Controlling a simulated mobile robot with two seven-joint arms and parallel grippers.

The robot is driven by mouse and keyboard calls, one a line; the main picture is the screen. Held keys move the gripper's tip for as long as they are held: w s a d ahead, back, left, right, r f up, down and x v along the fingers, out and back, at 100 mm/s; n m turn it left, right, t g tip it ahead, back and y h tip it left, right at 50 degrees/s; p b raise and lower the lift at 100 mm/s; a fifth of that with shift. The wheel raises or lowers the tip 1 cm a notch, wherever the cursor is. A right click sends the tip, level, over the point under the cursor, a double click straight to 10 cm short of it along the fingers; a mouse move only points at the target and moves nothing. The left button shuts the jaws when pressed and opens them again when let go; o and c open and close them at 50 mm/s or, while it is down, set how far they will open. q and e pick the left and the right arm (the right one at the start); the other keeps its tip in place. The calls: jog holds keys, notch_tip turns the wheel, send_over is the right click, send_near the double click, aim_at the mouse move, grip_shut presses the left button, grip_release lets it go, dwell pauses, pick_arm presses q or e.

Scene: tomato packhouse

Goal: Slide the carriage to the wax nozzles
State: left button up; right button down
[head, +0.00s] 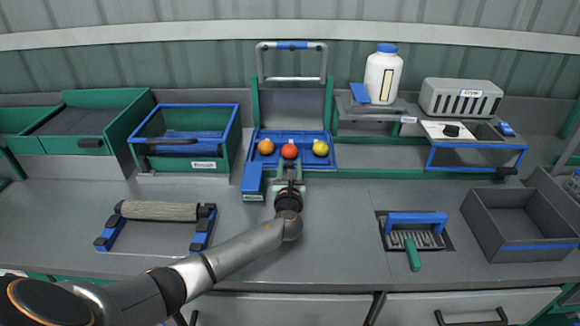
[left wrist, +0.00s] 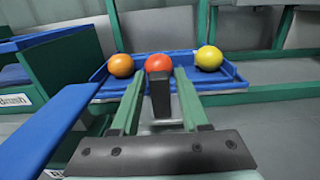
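The carriage looks like the blue tray (head: 325,161) at the back middle of the bench, bearing an orange, a red and a yellow tomato in a row. It also shows in the left wrist view (left wrist: 230,82). A dark upright handle (left wrist: 160,98) stands at its front, in line with the red tomato. My left gripper (head: 288,170) is at the tray's front edge. Its green fingers stand on either side of the handle, with narrow gaps seeming to show. I cannot make out the wax nozzles; a white blue-capped bottle (head: 383,75) stands right of the tray. My right gripper is not in view.
A green rail (head: 400,174) runs right from the tray past a glass-fronted box (head: 475,158) and a grey vented unit (head: 461,97). A blue block (head: 252,178) sits left of my gripper. A brush (head: 415,225) and grey bin (head: 520,225) lie at right.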

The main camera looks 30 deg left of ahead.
pick_arm(q)
grip_shut()
dwell(1.1)
